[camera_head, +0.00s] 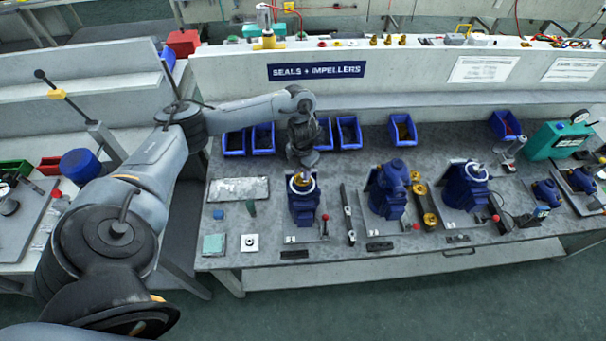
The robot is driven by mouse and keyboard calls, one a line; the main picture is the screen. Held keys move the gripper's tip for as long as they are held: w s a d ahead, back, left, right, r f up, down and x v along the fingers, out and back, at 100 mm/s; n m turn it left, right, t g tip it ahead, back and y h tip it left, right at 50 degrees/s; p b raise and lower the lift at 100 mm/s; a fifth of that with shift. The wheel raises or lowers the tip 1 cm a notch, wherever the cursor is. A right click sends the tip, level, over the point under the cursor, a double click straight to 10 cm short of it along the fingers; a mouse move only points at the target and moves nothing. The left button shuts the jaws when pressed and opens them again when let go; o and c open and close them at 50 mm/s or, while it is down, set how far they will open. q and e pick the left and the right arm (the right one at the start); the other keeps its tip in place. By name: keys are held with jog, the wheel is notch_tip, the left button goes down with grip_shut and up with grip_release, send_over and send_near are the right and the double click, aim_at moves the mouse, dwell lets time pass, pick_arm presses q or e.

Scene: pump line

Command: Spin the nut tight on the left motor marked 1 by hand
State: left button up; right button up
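The left motor (304,207) is blue and stands upright on its plate near the front edge of the bench. A brass-coloured ring (303,185), which looks like the nut, sits at its top around a pale centre. My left gripper (303,169) points down right above the motor's top, at or just over the ring. The fingers are small and dark here, so I cannot tell whether they touch or grip the ring. The number marking on the motor is too small to read. My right gripper is not in view.
Two more blue motors (388,191) (464,186) stand to the right, with a brass-coloured part between them. Blue bins (349,133) line the back. A long bar tool (348,213) and a red-tipped lever (324,226) lie close to the left motor's right side.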

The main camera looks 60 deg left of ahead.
pick_arm(q)
jog(key=shift+r+p, duration=1.85)
jog(key=shift+r, duration=0.35)
